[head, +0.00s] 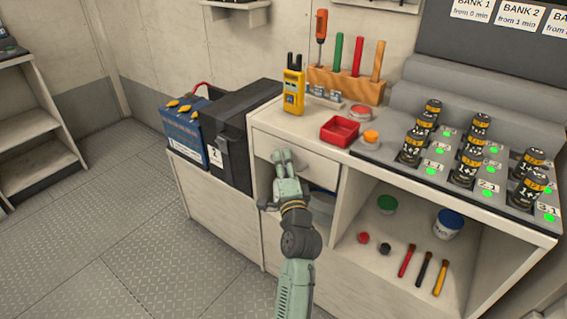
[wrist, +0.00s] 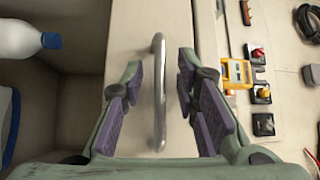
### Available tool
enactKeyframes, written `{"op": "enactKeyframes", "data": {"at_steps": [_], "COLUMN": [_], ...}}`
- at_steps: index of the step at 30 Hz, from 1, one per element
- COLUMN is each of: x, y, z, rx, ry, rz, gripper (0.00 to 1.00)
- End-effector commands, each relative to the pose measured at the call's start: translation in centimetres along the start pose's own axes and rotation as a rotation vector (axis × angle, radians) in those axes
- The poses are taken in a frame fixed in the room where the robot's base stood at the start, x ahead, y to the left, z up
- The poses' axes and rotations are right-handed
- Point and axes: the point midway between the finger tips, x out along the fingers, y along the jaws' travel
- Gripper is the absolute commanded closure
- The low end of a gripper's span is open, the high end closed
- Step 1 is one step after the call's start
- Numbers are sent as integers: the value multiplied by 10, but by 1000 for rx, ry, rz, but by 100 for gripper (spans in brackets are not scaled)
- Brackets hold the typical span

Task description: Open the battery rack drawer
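A pale drawer front (head: 320,174) sits under the worktop, above an open compartment; it looks shut. In the wrist view the drawer front (wrist: 136,25) carries a silver bar handle (wrist: 159,95). In the wrist view my gripper (wrist: 160,80) is open, with one purple-padded finger on each side of the handle. Gaps show between the pads and the bar, so it is not gripped.
A blue battery (head: 184,130) and a black box (head: 232,130) stand left of the drawer. The worktop holds a yellow meter (head: 293,92), a red tray (head: 340,131) and upright black cells. Floor at left is clear.

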Motion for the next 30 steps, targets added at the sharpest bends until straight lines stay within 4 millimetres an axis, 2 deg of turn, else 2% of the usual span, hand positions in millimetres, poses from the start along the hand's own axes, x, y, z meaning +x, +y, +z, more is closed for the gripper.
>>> {"op": "enactKeyframes", "data": {"at_steps": [6, 18, 30], "x": [0, 0, 0], "y": [0, 0, 0], "z": [0, 0, 0], "rx": [0, -1, -1], "ry": [0, 0, 0], "rz": [0, 0, 0], "gripper": [73, 100, 100]}}
